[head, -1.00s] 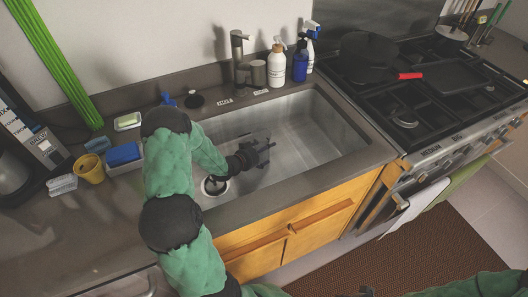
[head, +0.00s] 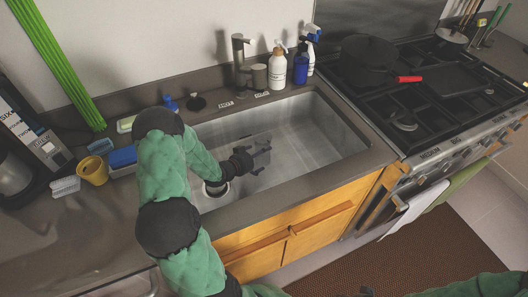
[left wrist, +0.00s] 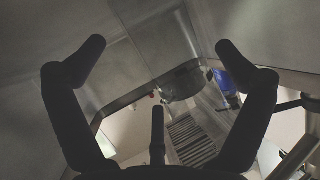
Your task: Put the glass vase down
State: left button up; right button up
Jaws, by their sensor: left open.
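My left gripper (head: 262,156) reaches down into the steel sink (head: 325,140), left of its middle. In the left wrist view its two dark fingers (left wrist: 155,62) are spread wide apart, with nothing solid clearly gripped between them. A faint grey, see-through shape that looks like the glass vase (head: 258,178) shows in the sink around the fingers. Its outline is too faint to tell its tilt or whether the fingers touch it. My right arm enters at the bottom right; a small dark part at the bottom edge may be its gripper (head: 366,292).
Soap and spray bottles (head: 278,68) and the faucet (head: 239,58) stand behind the sink. A yellow cup (head: 94,171) and blue sponge (head: 122,156) are on the left counter. The stove (head: 420,100) with a black pot is at right. The sink's right half is clear.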

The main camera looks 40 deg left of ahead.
pick_arm(q)
jog(key=shift+p+v, duration=0.45)
jog(key=shift+v, duration=1.6)
